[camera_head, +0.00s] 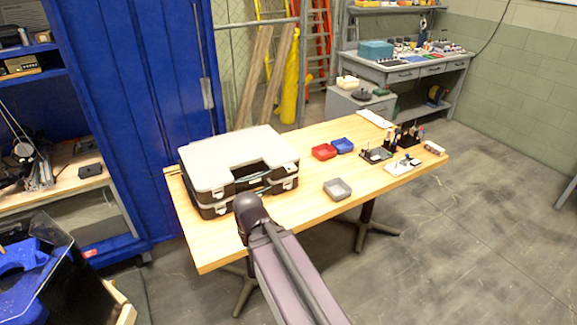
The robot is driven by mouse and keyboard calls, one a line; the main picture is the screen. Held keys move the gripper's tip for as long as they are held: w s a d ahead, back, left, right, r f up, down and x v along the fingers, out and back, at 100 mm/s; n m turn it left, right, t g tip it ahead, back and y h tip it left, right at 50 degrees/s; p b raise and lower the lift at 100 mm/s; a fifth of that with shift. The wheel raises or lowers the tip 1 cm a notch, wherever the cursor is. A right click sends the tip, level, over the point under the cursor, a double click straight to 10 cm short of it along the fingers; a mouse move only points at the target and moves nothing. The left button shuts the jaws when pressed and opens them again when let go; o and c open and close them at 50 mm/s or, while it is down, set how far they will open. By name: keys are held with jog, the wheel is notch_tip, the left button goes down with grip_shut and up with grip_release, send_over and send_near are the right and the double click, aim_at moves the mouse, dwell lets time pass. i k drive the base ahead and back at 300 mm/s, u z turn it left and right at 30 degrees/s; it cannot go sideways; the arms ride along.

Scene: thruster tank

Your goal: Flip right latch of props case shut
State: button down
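The props case (220,160) lies flat on the left part of the wooden table, with a pale grey lid, black sides and its lid down. Its front side faces me. The right latch (289,184) is a small pale piece near the right end of that front. A similar left latch (221,210) sits near the left end. Both are too small to tell whether they are flipped open or shut. My arm reaches up from the bottom, and its dark rounded joint stands in front of the middle of the case, hiding part of it. My gripper is not visible.
On the table (290,220) are a grey tray (337,189), a red tray (324,152), a blue tray (342,145) and small tools at the right. Bare wood lies right of the case. A blue cabinet (140,100) stands behind left; a workbench (405,70) stands far right.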

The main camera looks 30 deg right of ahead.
aim_at(292, 167)
jog(key=u, duration=0.05)
jog(key=k, duration=0.85)
jog(key=z, duration=0.5)
jog(key=i, duration=1)
